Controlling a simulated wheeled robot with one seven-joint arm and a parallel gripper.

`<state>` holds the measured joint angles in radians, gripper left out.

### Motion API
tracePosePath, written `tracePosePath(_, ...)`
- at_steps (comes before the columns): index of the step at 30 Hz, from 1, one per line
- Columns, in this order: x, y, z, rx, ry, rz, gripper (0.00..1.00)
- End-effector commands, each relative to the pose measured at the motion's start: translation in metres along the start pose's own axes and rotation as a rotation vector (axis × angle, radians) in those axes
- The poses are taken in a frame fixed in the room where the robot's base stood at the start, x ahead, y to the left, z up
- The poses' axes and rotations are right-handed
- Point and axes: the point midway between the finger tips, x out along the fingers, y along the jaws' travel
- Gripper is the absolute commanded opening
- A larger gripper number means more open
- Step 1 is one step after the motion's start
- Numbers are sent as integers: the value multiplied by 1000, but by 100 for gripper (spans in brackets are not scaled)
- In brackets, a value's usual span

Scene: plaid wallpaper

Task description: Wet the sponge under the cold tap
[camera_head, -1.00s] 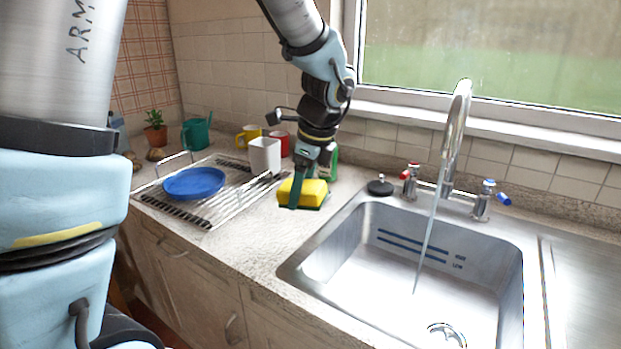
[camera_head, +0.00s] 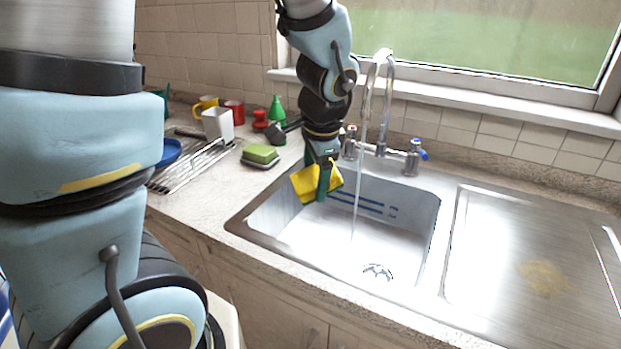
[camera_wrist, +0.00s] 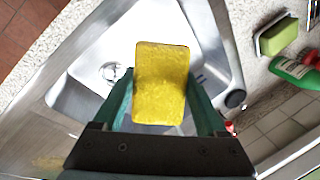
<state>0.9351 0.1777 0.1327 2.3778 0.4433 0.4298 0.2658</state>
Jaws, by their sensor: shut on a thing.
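My gripper (camera_head: 323,180) is shut on the yellow sponge (camera_head: 306,184) and holds it tilted over the left part of the sink (camera_head: 300,222). In the wrist view the sponge (camera_wrist: 161,84) sits between the two green fingers, with the basin below it. The tap (camera_head: 381,70) stands behind the sink, and a thin stream of water (camera_head: 356,200) falls from it into the basin. The stream is to the right of the sponge and apart from it. The blue-marked cold handle (camera_head: 413,156) is right of the spout. The other handle (camera_head: 350,141) is partly beside my arm.
A green soap bar on a dish (camera_head: 260,155), a green bottle (camera_head: 277,118) and a red-topped item (camera_head: 260,119) stand left of the sink.

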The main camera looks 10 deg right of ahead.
Motion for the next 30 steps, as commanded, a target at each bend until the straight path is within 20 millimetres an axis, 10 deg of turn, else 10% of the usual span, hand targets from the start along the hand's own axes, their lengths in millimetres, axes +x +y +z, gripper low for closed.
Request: tracePosePath(30,34,-43,-81,3,-1,0,30)
